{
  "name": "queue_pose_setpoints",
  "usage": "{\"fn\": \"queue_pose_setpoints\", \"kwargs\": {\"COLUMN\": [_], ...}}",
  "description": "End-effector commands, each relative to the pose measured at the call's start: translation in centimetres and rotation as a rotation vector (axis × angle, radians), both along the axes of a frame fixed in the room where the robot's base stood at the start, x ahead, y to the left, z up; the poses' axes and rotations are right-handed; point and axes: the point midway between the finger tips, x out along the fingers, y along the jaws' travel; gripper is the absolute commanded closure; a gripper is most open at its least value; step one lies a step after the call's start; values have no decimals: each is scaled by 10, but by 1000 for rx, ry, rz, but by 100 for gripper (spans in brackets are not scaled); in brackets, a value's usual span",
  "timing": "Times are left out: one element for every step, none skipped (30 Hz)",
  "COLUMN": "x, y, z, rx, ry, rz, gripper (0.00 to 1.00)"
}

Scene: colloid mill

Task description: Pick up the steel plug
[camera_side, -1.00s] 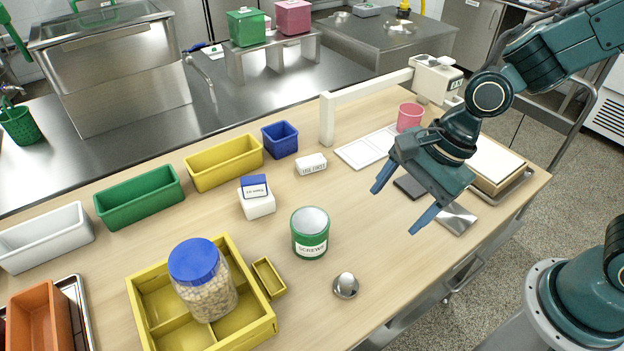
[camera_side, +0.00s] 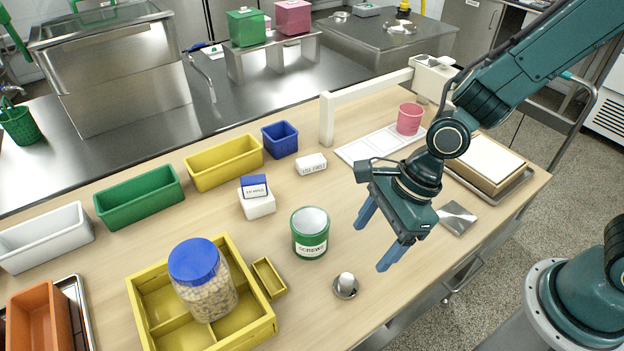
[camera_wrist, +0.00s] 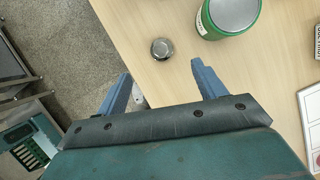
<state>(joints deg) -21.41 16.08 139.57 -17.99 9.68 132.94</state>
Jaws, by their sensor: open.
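The steel plug (camera_side: 346,285) is a small, shiny, rounded piece standing on the wooden table near its front edge, just in front of the green screws can. My gripper (camera_side: 375,240) is open and empty, above the table, to the right of the plug and higher than it. In the wrist view the plug (camera_wrist: 162,49) lies just beyond the fingertips, roughly midway between the two blue fingers of my gripper (camera_wrist: 160,72). Nothing touches the plug, and it is fully visible in both views.
The green screws can (camera_side: 310,245) stands close behind the plug. A yellow divided tray (camera_side: 262,325) with a blue-lidded jar (camera_side: 205,280) is to the left, beside a small yellow box (camera_side: 268,278). A metal plate (camera_side: 457,217) lies to the right. The table's front edge is near the plug.

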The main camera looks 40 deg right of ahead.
Motion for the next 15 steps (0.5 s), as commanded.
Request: {"fn": "queue_pose_setpoints", "kwargs": {"x": [0, 0, 0, 0, 1, 1, 2, 2, 3, 3, 3, 3, 4, 4, 5], "y": [2, 3, 4, 5, 6, 8, 9, 10, 11, 12, 13, 15, 16, 17, 18], "z": [-5, -8, -12, -15, -17, -21, -24, -26, -30, -33, -35, -39, -42, -44, -48], "rx": [-2, -1, -3, -2, -2, -3, -2, -2, -3, -2, -2, -3, -3, -2, -2], "ry": [3, 3, 4, 3, 2, 3, 2, 2, 3, 2, 2, 3, 2, 1, 2], "rz": [2, 2, 2, 2, 2, 2, 2, 2, 2, 2, 2, 3, 3, 2, 2], "gripper": [30, 30, 30, 30, 30, 30, 30, 30, 30, 30, 30, 30, 30, 30, 30]}}
